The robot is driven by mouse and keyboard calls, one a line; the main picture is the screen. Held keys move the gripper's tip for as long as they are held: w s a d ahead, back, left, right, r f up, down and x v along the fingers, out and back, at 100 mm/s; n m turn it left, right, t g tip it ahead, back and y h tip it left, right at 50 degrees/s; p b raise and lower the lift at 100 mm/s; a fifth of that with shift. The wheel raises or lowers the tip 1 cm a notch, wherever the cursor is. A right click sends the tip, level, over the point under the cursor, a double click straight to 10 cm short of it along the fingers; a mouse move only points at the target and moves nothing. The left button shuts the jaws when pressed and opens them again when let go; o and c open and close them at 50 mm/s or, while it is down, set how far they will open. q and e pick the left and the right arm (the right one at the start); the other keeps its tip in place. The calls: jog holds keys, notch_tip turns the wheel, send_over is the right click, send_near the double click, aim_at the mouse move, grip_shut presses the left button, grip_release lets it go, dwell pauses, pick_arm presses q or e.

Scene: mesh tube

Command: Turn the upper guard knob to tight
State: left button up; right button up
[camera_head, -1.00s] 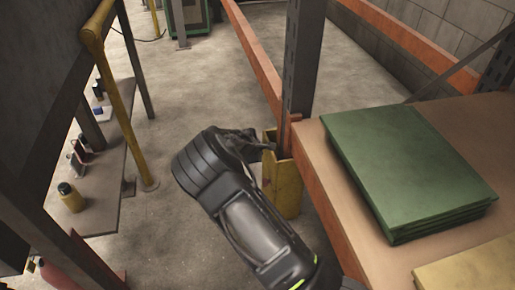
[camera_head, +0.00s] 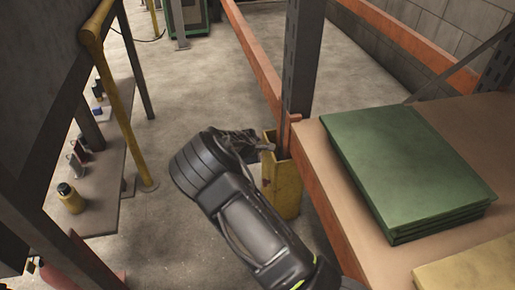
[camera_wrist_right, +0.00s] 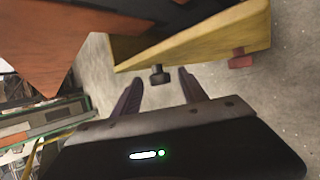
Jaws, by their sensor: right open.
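The yellow guard (camera_head: 285,190) stands at the foot of the rack upright. In the right wrist view the guard (camera_wrist_right: 205,38) crosses the top, with a dark knob (camera_wrist_right: 160,75) on its edge. A red knob (camera_wrist_right: 240,61) sits farther right along that edge. The dark knob appears nearer the guard's upper end. My right gripper (camera_wrist_right: 158,80) is open, its fingers on either side of the dark knob in the picture; contact cannot be told. In the head view my right arm reaches the guard, and its wrist hides the knob side. My left gripper is not in view.
An orange beam (camera_head: 325,215) and a shelf with green stacked panels (camera_head: 410,170) stand right of my arm. The grey upright (camera_head: 302,60) rises behind the guard. A bench with bottles (camera_head: 70,198) and a yellow post (camera_head: 125,110) are left. Floor between is clear.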

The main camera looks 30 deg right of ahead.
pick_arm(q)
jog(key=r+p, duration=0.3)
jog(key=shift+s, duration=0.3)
pick_arm(e)
jog(key=v, duration=0.7)
jog(key=shift+r, duration=0.15)
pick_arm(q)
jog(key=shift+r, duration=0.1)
pick_arm(e)
jog(key=shift+a, duration=0.1)
